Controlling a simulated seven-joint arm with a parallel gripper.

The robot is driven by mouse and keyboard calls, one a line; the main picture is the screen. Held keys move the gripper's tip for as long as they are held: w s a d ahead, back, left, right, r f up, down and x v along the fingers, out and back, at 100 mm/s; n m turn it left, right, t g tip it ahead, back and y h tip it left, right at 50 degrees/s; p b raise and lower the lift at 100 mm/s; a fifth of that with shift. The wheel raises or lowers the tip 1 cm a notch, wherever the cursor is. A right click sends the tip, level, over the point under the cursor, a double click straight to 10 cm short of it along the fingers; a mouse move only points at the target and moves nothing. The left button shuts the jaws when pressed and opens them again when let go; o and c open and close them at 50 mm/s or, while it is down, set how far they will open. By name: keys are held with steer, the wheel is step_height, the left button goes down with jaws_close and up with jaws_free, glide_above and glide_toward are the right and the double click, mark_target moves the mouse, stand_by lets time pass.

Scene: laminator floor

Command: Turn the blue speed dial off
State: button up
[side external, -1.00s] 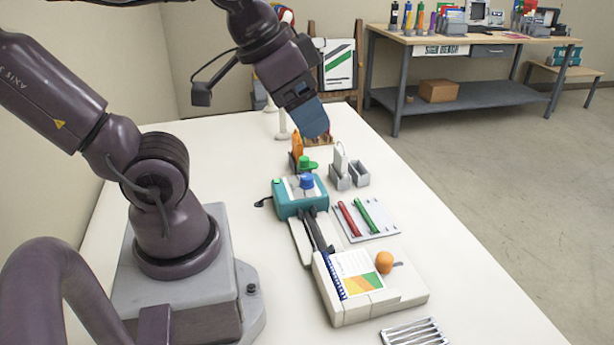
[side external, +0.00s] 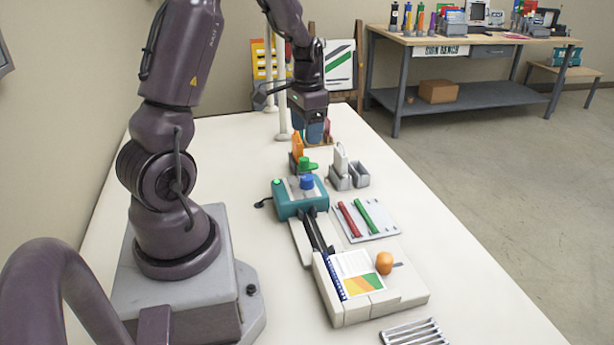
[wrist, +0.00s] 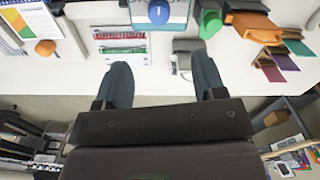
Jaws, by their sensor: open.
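The blue speed dial (side external: 307,182) sits on top of the teal laminator (side external: 290,206), on the white table. In the wrist view the dial (wrist: 158,12) shows at the top edge, with a light pointer line on it. My gripper (side external: 315,132) is above the far part of the table, behind and above the dial, pointing down. In the wrist view my gripper (wrist: 160,78) has its two fingers spread wide with nothing between them, and the dial lies beyond the fingertips. A green button (side external: 276,182) is on the laminator's left corner.
Orange and green items (side external: 298,150) and a grey holder with a white piece (side external: 341,172) stand close behind the laminator. A tray with red and green bars (side external: 366,220) lies to its right. A cream platform with a printed sheet and orange knob (side external: 384,262) is in front.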

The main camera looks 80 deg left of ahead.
mark_target(307, 177)
steer(key=shift+m, duration=0.4)
step_height(307, 177, down, 13)
steer(key=shift+d, duration=0.1)
steer(key=c, duration=0.9)
